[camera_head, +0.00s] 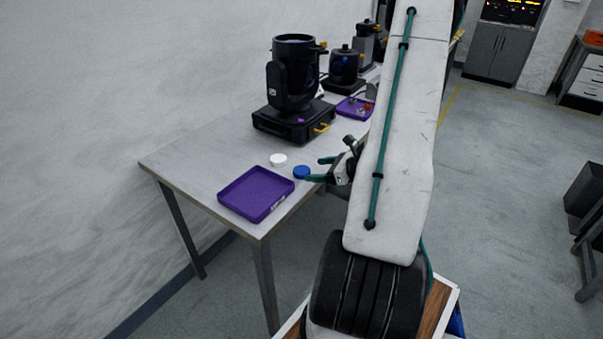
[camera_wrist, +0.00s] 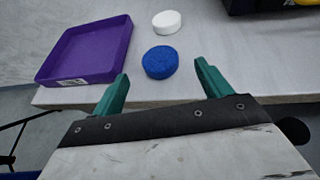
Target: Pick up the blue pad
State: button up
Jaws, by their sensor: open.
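The blue pad (camera_wrist: 160,62) is a small round disc lying on the table near its front edge. In the head view the blue pad (camera_head: 301,172) sits just right of the purple tray. My gripper (camera_wrist: 160,84) is open, its two green fingers spread with the pad just ahead, roughly midway between them. In the head view my gripper (camera_head: 318,169) is at the table edge, its fingertips close to the pad's right side. I cannot tell whether they touch it. Nothing is held.
A white round pad (camera_wrist: 167,21) lies just behind the blue one. A purple tray (camera_wrist: 88,70) is to the left. A black moving-head light (camera_head: 292,85) stands further back on the table (camera_head: 200,160), with another purple tray (camera_head: 354,108) beyond. Bare tabletop lies right of the blue pad.

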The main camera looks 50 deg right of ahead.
aim_at(304, 170)
jog(key=x, duration=0.5)
jog(key=shift+w+f, duration=0.1)
jog(key=c, duration=1.1)
